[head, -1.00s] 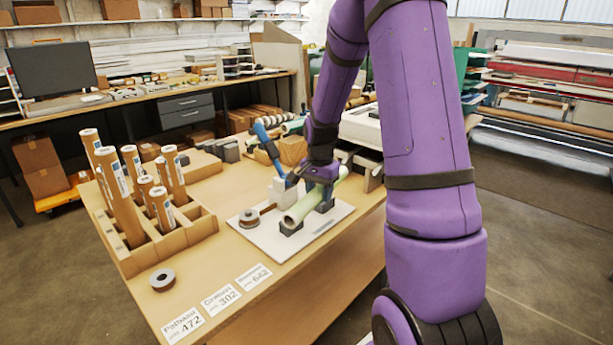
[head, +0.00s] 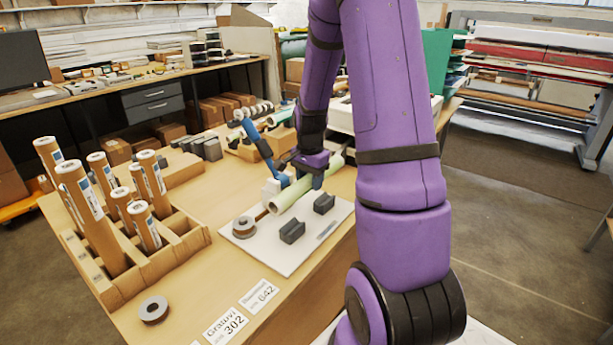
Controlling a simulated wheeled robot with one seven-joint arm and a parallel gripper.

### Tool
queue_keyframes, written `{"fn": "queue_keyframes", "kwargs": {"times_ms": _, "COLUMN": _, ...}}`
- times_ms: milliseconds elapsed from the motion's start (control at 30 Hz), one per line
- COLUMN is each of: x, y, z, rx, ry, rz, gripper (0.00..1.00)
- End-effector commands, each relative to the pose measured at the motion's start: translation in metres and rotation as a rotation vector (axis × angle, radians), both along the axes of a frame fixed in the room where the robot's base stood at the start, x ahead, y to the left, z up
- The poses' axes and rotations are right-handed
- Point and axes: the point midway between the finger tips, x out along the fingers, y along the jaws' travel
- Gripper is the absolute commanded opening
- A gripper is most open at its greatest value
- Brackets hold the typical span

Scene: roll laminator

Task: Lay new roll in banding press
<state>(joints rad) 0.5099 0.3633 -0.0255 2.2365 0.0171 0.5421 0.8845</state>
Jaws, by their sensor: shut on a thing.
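The banding press is a white base plate (head: 287,262) on the table. It has two dark support blocks, the near one (head: 292,231) and the far one (head: 324,204), and a blue lever (head: 257,138). A brown tape reel (head: 244,227) sits at its left. My gripper (head: 312,181) is shut on a pale green roll (head: 285,199). The roll appears off the blocks, above and behind them, slanting from lower left to upper right. The fingertips are partly hidden by my wrist and the roll. The blocks' tops show bare.
A cardboard rack (head: 150,270) with several upright brown rolls (head: 85,205) stands on the left. A loose tape reel (head: 154,309) and label cards (head: 226,325) lie near the front edge. Grey blocks (head: 207,148) and a white machine (head: 340,118) are behind the press.

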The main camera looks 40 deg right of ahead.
Motion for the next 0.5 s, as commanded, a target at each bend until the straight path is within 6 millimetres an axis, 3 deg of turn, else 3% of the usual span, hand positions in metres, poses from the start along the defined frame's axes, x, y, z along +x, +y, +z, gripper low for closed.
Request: {"fn": "queue_keyframes", "kwargs": {"times_ms": 500, "x": -0.001, "y": 0.000, "z": -0.053, "rx": 0.002, "ry": 0.002, "rz": 0.000, "gripper": 0.14}}
